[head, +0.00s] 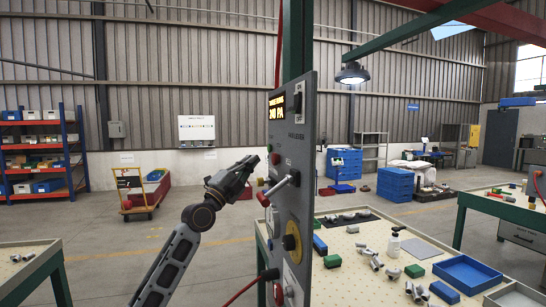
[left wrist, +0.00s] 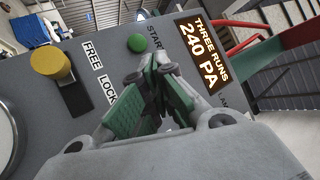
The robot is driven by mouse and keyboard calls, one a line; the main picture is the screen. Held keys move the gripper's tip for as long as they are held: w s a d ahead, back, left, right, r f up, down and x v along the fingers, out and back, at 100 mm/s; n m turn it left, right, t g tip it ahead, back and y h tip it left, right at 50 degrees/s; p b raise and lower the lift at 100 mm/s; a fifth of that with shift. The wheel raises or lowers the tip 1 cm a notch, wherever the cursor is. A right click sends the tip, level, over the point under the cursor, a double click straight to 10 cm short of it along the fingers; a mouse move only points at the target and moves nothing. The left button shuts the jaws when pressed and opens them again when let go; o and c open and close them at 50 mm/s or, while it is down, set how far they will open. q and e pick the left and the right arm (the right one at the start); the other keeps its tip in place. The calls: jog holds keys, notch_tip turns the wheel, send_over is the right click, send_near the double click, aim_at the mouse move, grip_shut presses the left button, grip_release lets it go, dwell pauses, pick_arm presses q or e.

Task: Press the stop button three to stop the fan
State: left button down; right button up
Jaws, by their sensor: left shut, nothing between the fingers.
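A grey control panel (head: 309,190) stands upright at the middle of the head view, seen at a steep angle. My left gripper (head: 251,163) is beside its front face, shut and empty, fingertips toward the panel. Whether it touches is unclear. In the left wrist view the shut green-padded fingers (left wrist: 160,82) lie over the panel between the green START button (left wrist: 138,43) and the lit display (left wrist: 203,55), which reads "THREE RUNS 240 PA". No label reading STOP shows. My right gripper is not in view.
A lever with a red tip (head: 263,199) sticks out below the gripper. A yellow knob (left wrist: 52,66) stands by FREE and LOCK labels. A perforated worktable (head: 345,276) with castings and a blue tray (head: 466,274) lies right of the panel. Open floor lies left.

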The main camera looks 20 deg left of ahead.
aim_at(275, 159)
pick_arm(q)
jog(key=shift+w+d, duration=0.4)
jog(key=shift+d, duration=0.2)
jog(key=shift+w+d, duration=0.4)
jog(key=shift+d, duration=0.2)
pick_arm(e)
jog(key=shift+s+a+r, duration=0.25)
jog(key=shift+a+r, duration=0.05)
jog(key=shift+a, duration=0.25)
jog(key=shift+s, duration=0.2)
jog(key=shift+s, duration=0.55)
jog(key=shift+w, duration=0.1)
pick_arm(q)
jog(key=shift+w+d, duration=0.25)
jog(key=shift+d, duration=0.1)
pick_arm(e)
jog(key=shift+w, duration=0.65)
